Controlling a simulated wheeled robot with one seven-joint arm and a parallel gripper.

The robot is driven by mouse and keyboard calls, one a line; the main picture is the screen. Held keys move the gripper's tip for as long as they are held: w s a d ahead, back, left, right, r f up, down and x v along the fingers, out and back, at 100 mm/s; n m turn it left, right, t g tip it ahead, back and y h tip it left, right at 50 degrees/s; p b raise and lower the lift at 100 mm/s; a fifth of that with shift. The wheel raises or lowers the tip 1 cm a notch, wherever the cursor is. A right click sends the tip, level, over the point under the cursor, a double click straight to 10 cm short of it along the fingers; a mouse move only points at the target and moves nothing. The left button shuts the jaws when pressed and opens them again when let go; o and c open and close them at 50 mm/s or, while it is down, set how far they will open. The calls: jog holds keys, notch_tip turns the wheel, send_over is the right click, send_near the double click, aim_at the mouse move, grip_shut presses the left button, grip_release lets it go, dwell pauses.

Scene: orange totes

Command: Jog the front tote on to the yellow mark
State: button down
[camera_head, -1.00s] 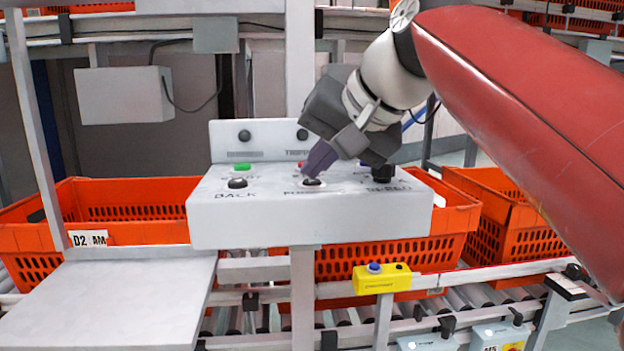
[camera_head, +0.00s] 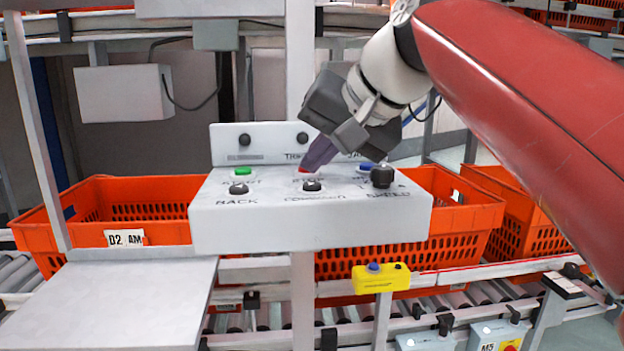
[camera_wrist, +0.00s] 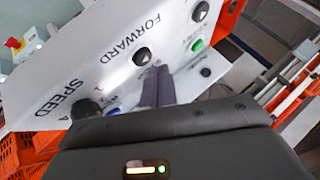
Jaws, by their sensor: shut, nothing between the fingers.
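My gripper (camera_head: 312,160) is shut and empty, its fingertips at the red STOP button (camera_head: 303,169) on the grey control panel (camera_head: 310,225). I cannot tell whether they press it. In the wrist view the fingers (camera_wrist: 158,80) hide that button. The black FORWARD button (camera_head: 312,186) is clear of the fingers; it also shows in the wrist view (camera_wrist: 142,56). An orange tote (camera_head: 465,215) sits on the rollers, partly behind the panel. Another tote (camera_head: 160,232), labelled D2 AM, is at left. A third (camera_head: 510,190) is farther right. I cannot make out a yellow mark on the conveyor.
The panel also has a green button (camera_head: 243,171), black BACK button (camera_head: 239,188), blue button (camera_head: 367,166) and SPEED knob (camera_head: 382,176). A yellow box (camera_head: 381,278) with a blue button is on the front rail. A grey shelf (camera_head: 120,305) is at front left.

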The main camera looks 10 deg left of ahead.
aim_at(318, 187)
jog(key=shift+r, duration=0.15)
notch_tip(318, 187, up, 5)
jog(key=p, duration=0.5)
dwell(0.5)
